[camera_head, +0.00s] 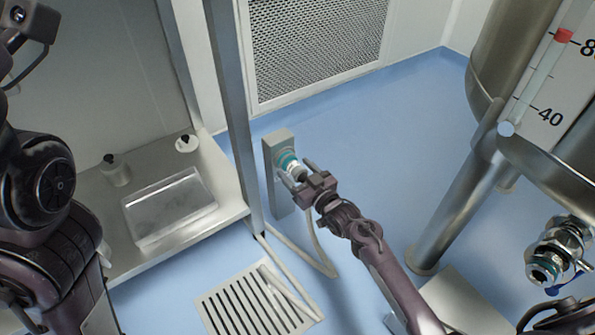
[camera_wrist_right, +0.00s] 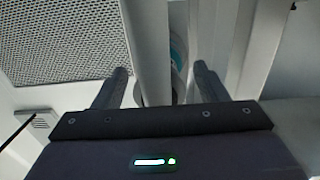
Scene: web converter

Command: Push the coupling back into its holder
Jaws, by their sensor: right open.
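The coupling (camera_head: 291,165), teal with a metal end, sits at the front of a grey upright holder (camera_head: 276,146). I cannot tell how deep it sits in the holder. My right gripper (camera_head: 299,175) is open at the coupling's near end, with its fingers pointing at it; whether they touch is unclear. In the right wrist view, the open fingers (camera_wrist_right: 160,80) show with a sliver of the teal coupling (camera_wrist_right: 178,50) beyond them, partly hidden by a pale upright part. My left arm shows at the left of the head view, but its gripper is not visible.
A pale hose (camera_head: 316,250) runs along the floor near the holder. A metal post (camera_head: 232,110) and a steel bench (camera_head: 226,192) with a clear tray stand to the left. A large tank (camera_head: 540,160) with a valve fitting (camera_head: 550,262) stands at right. Blue floor lies open between.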

